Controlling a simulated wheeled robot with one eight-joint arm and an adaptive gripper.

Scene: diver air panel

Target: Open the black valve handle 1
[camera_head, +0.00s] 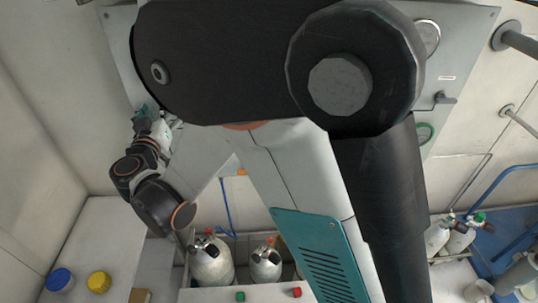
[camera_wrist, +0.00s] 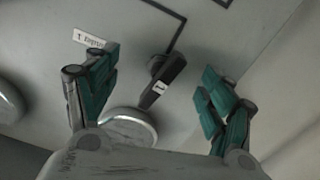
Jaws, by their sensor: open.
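The black valve handle 1 (camera_wrist: 163,82) is on the grey panel (camera_wrist: 215,50) in the wrist view. It is a black lever on a round hub, slanted from upper right to lower left, with a small white "1" tag on it. My gripper (camera_wrist: 158,68) is open, with its green-padded fingers apart on the left and right of the handle. No finger visibly touches it. In the head view my gripper (camera_head: 150,118) is at the panel's left side, and I cannot make out the handle there.
A round silver-rimmed gauge (camera_wrist: 128,126) lies just below the handle in the wrist view, close to the left finger. A white label (camera_wrist: 88,39) is at upper left. In the head view, gas cylinders (camera_head: 212,262) stand below, and another lever (camera_head: 443,98) is on the panel's right.

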